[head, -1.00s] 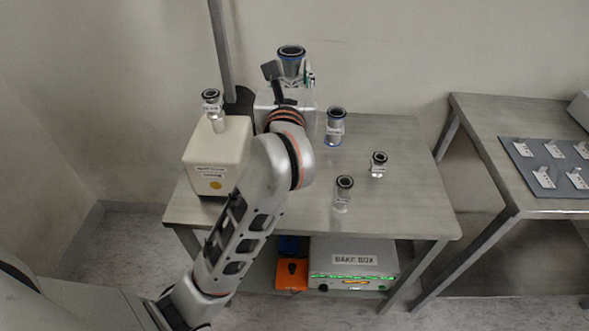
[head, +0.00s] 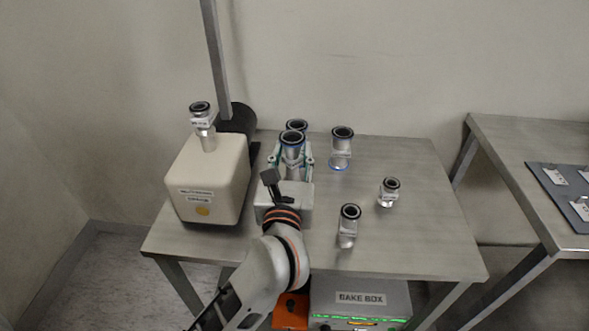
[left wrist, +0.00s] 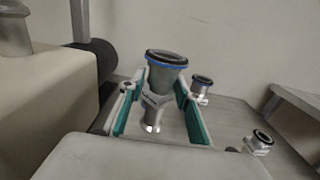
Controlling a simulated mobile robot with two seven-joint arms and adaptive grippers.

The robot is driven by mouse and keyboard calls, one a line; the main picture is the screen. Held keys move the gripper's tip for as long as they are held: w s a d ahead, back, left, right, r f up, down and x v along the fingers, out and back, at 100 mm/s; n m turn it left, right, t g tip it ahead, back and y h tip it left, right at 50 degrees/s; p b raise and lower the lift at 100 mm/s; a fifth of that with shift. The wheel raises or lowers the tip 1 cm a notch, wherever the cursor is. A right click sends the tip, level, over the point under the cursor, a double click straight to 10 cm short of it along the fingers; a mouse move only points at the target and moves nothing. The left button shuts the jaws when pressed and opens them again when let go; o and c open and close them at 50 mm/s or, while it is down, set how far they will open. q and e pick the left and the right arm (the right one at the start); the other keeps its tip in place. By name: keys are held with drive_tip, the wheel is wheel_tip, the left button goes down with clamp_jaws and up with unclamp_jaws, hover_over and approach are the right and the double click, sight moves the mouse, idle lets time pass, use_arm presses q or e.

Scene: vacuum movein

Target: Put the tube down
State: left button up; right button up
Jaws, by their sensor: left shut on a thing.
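The tube (head: 291,139) is a metal fitting with a dark rim and a blue ring. It stands about upright between the fingers of my left gripper (head: 292,161), which is shut on it. In the left wrist view the tube (left wrist: 165,62) is wide at the top, with a narrower metal foot, between the teal finger pads of the left gripper (left wrist: 158,90). I cannot tell whether its foot touches the table (head: 400,240). My right gripper is not in view.
More fittings (head: 342,146), (head: 389,191), (head: 349,226) stand to the right. A beige pump box (head: 208,180) stands at left beside a post (head: 219,60). The table's right front is bare.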

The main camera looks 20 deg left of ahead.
sight(292, 175)
use_arm(q)
wheel_tip(292, 175, down, 4)
drive_tip(key=shift+f+b, duration=0.15)
drive_tip(key=shift+b, duration=0.35)
drive_tip(key=shift+f, duration=0.15)
drive_tip(key=o, duration=0.9)
drive_tip(key=shift+f, duration=0.1)
drive_tip(key=shift+o, duration=1.4)
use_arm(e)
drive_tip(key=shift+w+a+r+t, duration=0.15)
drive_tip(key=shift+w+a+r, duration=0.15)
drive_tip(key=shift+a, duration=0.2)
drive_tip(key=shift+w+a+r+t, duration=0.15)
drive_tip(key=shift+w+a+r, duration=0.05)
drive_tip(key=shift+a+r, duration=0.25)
